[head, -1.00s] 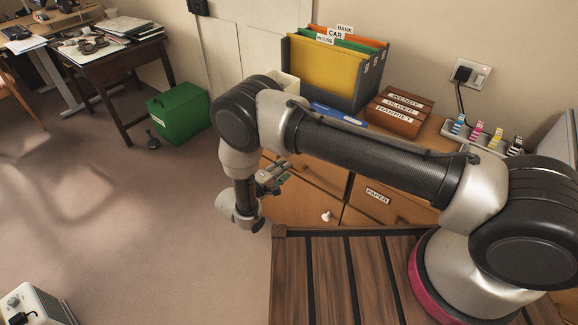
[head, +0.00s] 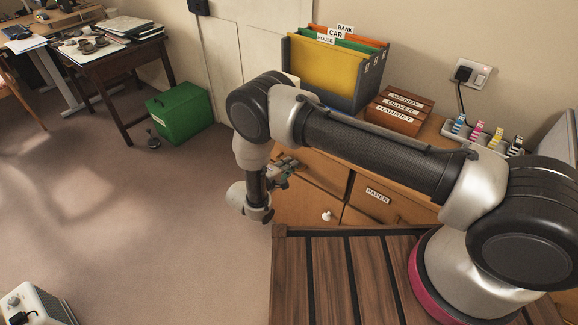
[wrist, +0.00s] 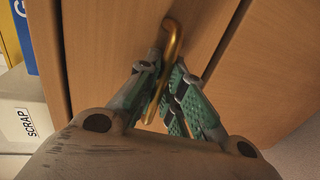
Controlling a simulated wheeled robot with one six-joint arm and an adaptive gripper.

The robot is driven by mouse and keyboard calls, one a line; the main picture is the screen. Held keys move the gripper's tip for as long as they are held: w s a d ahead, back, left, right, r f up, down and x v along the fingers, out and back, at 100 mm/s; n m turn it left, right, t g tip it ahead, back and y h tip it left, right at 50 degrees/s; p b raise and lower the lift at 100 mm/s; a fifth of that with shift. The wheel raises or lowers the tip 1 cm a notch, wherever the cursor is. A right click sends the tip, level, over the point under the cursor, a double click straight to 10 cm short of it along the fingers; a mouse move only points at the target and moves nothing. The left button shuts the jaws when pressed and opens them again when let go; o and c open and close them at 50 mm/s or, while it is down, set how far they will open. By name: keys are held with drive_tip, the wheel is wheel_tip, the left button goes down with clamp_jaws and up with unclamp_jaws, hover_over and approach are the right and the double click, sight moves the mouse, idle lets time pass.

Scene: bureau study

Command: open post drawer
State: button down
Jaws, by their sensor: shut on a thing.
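In the wrist view, a brass bar handle (wrist: 173,38) is fixed to a wooden drawer front (wrist: 110,40). My gripper (wrist: 166,66) is shut on this handle, with a green-padded finger on each side of it. In the head view, my gripper (head: 283,170) is at the left end of the wooden cabinet (head: 318,168), low beside its upper front. My arm hides part of the cabinet. No label reading "post" shows, so I cannot tell the drawer's name or how far it stands out.
A drawer labelled PAPER (head: 377,196) is to the right, with a white knob (head: 327,216) on a lower front. A folder box (head: 335,75) and a wooden card box (head: 398,112) stand on top. A box labelled SCRAP (wrist: 25,125) is close by.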

drive_tip(key=f+v, duration=0.3)
drive_tip(key=v, duration=1.1)
drive_tip(key=s+f+v, duration=0.1)
drive_tip(key=f+v, duration=0.2)
drive_tip(key=v, duration=1.1)
drive_tip(key=shift+s+a, duration=0.25)
drive_tip(key=shift+a, duration=0.25)
drive_tip(key=c, duration=1.5)
unclamp_jaws()
drive_tip(key=shift+a, duration=0.1)
drive_tip(key=v, duration=1.1)
drive_tip(key=shift+s+a, duration=0.15)
drive_tip(key=shift+s, duration=0.25)
